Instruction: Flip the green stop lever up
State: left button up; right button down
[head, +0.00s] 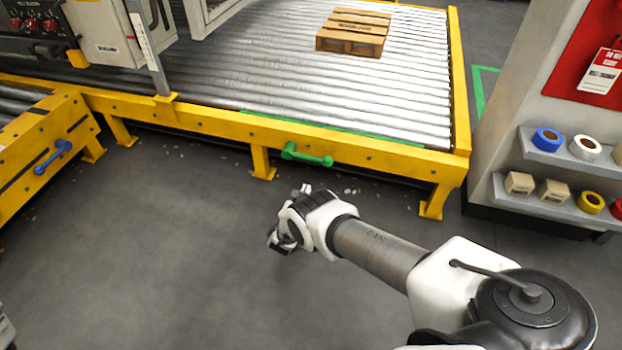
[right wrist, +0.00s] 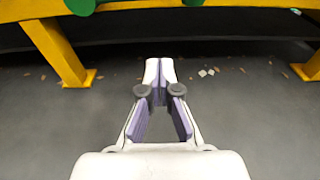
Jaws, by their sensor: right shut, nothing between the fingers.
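The green stop lever (head: 306,155) is on the yellow front rail of the roller conveyor, its handle running to the right and slightly down from its pivot. Parts of it show at the top edge of the right wrist view (right wrist: 82,6). My right gripper (head: 275,243) is in front of the conveyor, below and apart from the lever. In the right wrist view its fingertips (right wrist: 160,66) meet with nothing between them. In the head view the wrist partly hides the fingers. My left gripper is not in view.
The yellow-framed roller conveyor (head: 370,153) carries a wooden pallet (head: 354,32). A blue lever (head: 53,157) is on the left conveyor. Shelves with tape rolls and boxes (head: 560,150) stand at the right. The grey floor (head: 150,260) in front is mostly clear.

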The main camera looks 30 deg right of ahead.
jog(key=shift+r, duration=0.15)
jog(key=f+b+x, duration=0.1)
jog(key=b+x, duration=0.6)
jog(key=x, duration=0.2)
notch_tip(320, 180, up, 5)
jog(key=shift+d+f+p, duration=0.15)
jog(key=shift+p, duration=0.65)
